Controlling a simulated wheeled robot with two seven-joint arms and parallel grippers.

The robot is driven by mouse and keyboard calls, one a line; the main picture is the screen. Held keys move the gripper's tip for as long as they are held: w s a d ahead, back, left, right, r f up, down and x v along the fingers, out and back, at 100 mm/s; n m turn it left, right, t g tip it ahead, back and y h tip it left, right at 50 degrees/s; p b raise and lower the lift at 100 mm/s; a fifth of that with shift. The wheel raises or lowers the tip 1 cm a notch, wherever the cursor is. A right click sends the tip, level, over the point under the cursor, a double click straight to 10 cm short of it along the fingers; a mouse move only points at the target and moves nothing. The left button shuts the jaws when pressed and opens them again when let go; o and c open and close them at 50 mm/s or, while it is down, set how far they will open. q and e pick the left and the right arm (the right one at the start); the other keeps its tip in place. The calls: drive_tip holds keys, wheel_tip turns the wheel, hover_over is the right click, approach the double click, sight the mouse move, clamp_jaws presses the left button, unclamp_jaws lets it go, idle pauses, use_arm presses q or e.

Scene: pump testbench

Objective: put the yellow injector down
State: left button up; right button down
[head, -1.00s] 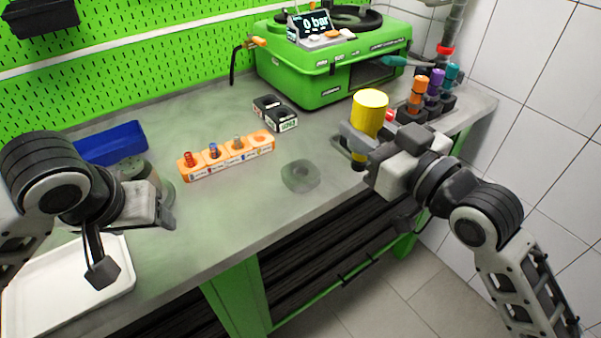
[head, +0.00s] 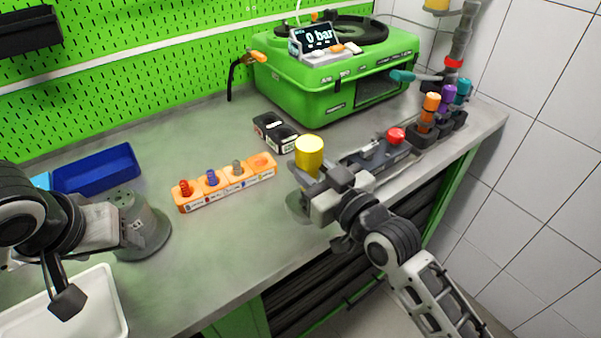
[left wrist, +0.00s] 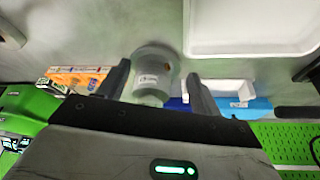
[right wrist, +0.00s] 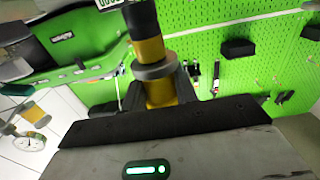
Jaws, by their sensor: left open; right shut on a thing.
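The yellow injector (head: 309,152) is upright in my right gripper (head: 312,184), above the front part of the bench. In the right wrist view the injector (right wrist: 151,50) shows a yellow body with a grey collar and a dark end, and the gripper (right wrist: 158,92) is shut on it. A dark round holder (head: 296,206) on the bench is directly below or just behind the gripper and partly hidden. I cannot tell whether the injector touches it. My left gripper (left wrist: 160,88) is open, close to a grey cylinder (head: 140,225) on the bench.
An orange rack (head: 226,183) with several small parts lies left of the injector. A black two-hole block (head: 275,132) and the green pump tester (head: 335,85) stand behind. Coloured tools (head: 440,115) stand at right. A blue bin (head: 97,168) and white tray (head: 70,308) are left.

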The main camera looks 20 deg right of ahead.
use_arm(q)
drive_tip(key=f+b, duration=0.2)
drive_tip(key=f, duration=0.1)
drive_tip(key=shift+w+a+b, duration=0.1)
drive_tip(key=shift+a+b, duration=0.1)
drive_tip(key=shift+b, duration=0.15)
use_arm(e)
drive_tip(key=f, duration=0.2)
drive_tip(key=shift+w+f, duration=0.25)
drive_tip(key=shift+f, duration=0.1)
use_arm(q)
drive_tip(key=shift+f, duration=0.1)
use_arm(e)
drive_tip(key=shift+s+f, duration=0.1)
drive_tip(key=shift+f, duration=0.2)
use_arm(q)
drive_tip(key=shift+a, duration=0.1)
use_arm(e)
drive_tip(key=shift+r, duration=0.1)
drive_tip(key=shift+f, duration=0.2)
drive_tip(key=c, duration=1.1)
unclamp_jaws()
